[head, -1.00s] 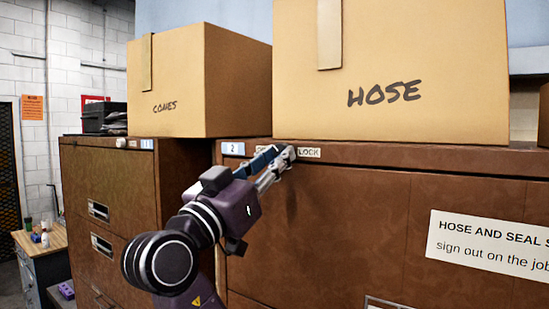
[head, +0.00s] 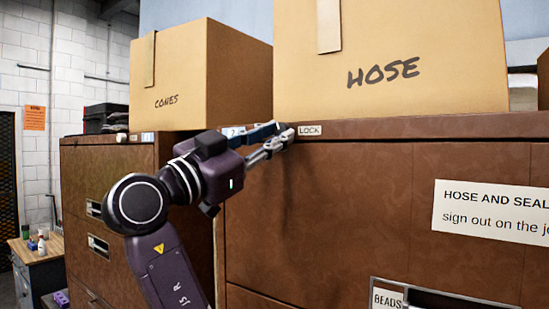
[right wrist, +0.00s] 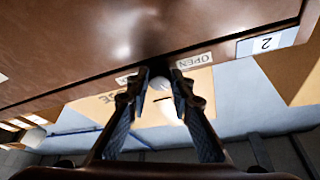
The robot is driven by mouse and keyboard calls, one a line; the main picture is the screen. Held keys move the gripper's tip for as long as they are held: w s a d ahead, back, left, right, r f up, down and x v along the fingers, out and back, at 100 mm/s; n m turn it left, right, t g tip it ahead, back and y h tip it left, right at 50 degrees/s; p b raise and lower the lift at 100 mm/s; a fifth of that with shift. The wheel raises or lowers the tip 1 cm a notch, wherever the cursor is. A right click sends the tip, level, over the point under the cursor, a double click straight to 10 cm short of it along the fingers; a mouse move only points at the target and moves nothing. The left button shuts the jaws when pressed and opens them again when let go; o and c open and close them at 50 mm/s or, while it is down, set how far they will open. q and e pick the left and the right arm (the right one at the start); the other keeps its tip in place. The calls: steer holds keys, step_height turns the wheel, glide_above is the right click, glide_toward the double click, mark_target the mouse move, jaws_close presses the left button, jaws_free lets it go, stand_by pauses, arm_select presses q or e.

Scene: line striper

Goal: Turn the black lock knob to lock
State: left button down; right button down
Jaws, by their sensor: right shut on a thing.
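My right gripper (head: 282,138) reaches to the top front edge of the brown cabinet (head: 330,190), just left of the LOCK label (head: 310,130). Its fingertips hide the black lock knob in the head view. In the right wrist view my right gripper (right wrist: 159,82) has its fingers on either side of the knob (right wrist: 157,69), a dark shape mostly hidden between the tips. The OPEN label (right wrist: 195,61) is beside one fingertip, and the partly covered LOCK label is at the other. The knob's angle cannot be told. My left gripper is out of view.
A HOSE box (head: 400,60) stands on the cabinet just above the gripper. A CONES box (head: 200,75) stands on the neighbouring cabinet (head: 105,175). A white sign (head: 490,215) is on the cabinet front. A workbench (head: 45,255) is at far left.

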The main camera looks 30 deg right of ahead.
steer(key=m+g, duration=0.2)
steer(key=m, duration=0.2)
steer(key=shift+w+a+r+b, duration=0.1)
steer(key=shift+b, duration=0.2)
steer(key=m, duration=0.1)
steer(key=m+g, duration=0.1)
steer(key=m, duration=0.1)
steer(key=shift+r+m+g+y+p, duration=0.2)
steer(key=shift+m+g+y+p, duration=0.1)
steer(key=shift+y+p, duration=0.1)
steer(key=m+p, duration=0.1)
steer(key=m+y, duration=0.1)
steer(key=m, duration=0.1)
steer(key=m+g+p, duration=0.1)
steer(key=shift+w+r+m+y+p, duration=0.15)
steer(key=shift+r+m+y+p, duration=0.15)
steer(key=shift+m, duration=0.1)
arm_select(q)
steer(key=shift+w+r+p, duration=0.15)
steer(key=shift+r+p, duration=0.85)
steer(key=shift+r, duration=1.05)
arm_select(e)
steer(key=shift+f+m+y, duration=0.1)
steer(key=shift+m+y, duration=0.5)
steer(key=shift+m, duration=0.9)
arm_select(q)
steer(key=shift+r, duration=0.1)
arm_select(e)
steer(key=c, duration=1.7)
jaws_free()
